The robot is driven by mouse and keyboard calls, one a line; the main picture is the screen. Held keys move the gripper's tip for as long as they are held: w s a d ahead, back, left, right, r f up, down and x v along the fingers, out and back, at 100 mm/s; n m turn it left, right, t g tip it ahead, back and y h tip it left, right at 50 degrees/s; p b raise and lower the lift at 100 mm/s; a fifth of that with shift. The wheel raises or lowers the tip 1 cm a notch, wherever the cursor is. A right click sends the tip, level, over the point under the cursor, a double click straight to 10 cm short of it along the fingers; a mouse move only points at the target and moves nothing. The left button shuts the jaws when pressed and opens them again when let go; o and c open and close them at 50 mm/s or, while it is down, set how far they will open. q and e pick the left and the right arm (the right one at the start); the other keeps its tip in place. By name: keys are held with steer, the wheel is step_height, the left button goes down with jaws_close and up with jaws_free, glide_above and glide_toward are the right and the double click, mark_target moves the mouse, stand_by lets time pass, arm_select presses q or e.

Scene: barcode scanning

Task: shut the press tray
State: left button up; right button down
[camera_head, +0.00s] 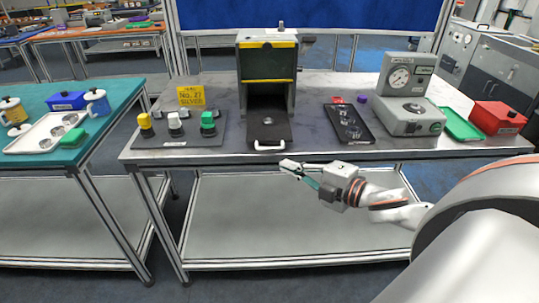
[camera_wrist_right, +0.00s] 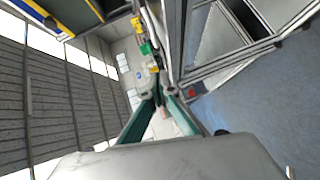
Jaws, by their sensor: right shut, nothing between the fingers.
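The press (camera_head: 268,68) is a grey-green box with yellow and black striped edges, standing at the back of the grey table. Its black tray (camera_head: 268,127) is pulled out at the front, with a white handle (camera_head: 270,146) at the table's front edge. My right gripper (camera_head: 285,165) is in front of the table edge, just below and right of the handle and apart from it in the picture. Its fingers are shut and empty. The green fingers also show in the right wrist view (camera_wrist_right: 158,97). My left gripper is not in view.
A stand with yellow, white and green buttons (camera_head: 175,125) and a yellow sign (camera_head: 191,97) are left of the press. A black tray of round parts (camera_head: 349,124), a gauge device (camera_head: 410,100), a green tray (camera_head: 461,124) and a red box (camera_head: 497,117) are to the right.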

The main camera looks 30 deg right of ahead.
steer(key=w, duration=0.3)
steer(key=w+f, duration=0.1)
steer(key=w, duration=0.2)
steer(key=w+f+b, duration=0.1)
steer(key=w, duration=0.2)
steer(key=shift+w+d, duration=0.1)
steer(key=shift+w, duration=0.15)
steer(key=shift+r, duration=0.1)
